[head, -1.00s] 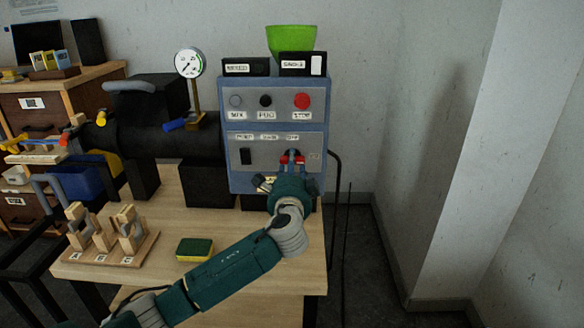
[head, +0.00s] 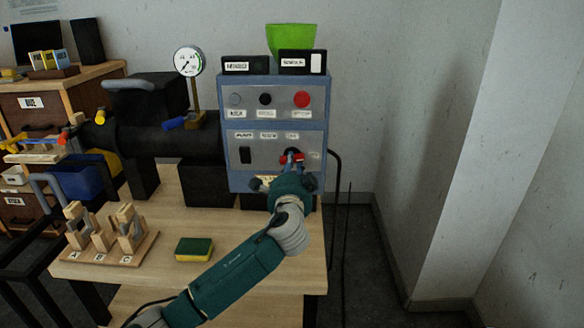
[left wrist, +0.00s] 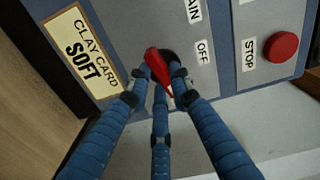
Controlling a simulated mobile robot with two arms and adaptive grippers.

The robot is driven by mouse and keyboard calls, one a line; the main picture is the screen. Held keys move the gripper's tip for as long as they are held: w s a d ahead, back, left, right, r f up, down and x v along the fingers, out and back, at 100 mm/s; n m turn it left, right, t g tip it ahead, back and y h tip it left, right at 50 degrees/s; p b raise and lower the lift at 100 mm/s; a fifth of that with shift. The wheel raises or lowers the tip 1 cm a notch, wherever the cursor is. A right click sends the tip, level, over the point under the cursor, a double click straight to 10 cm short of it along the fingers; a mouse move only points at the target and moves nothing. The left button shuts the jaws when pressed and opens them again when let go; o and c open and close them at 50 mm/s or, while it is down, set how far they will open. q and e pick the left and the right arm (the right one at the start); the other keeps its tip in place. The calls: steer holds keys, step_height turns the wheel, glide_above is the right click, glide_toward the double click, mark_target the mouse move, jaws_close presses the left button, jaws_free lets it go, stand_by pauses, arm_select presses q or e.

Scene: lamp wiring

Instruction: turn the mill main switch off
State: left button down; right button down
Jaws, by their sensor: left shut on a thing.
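The mill main switch (left wrist: 157,66) has a red handle on a dark round base, low on the right of the blue-grey control box (head: 233,120). In the left wrist view the OFF label is just right of the base, and part of a MAIN label shows above it. My left gripper (head: 291,163) is at the switch, its blue fingers shut around the red handle; it also shows in the left wrist view (left wrist: 158,88). The fingers hide part of the handle, so I cannot tell which setting it points to. My right gripper is not in view.
A red stop button (head: 302,99) sits above the switch, with black (head: 265,99) and grey buttons (head: 235,99) beside it. A clay card (left wrist: 82,58) is near the fingers. A sponge (head: 194,249) and wooden stand (head: 148,247) are on the bench. A cable hangs right of the box.

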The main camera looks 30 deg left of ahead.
arm_select(q)
steer(key=n, duration=0.8)
steer(key=n+b, duration=0.1)
steer(key=n, duration=0.7)
steer(key=shift+w+d+b, duration=0.15)
steer(key=shift+d+b, duration=0.05)
steer(key=shift+b, duration=0.1)
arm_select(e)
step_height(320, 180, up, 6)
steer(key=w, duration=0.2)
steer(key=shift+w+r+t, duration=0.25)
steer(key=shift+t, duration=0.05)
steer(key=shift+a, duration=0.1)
arm_select(q)
steer(key=c, duration=1.6)
jaws_free()
steer(key=shift+r, duration=0.1)
steer(key=shift+o, duration=0.3)
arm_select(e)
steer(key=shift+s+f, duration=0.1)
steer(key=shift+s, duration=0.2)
arm_select(q)
steer(key=shift+r, duration=0.1)
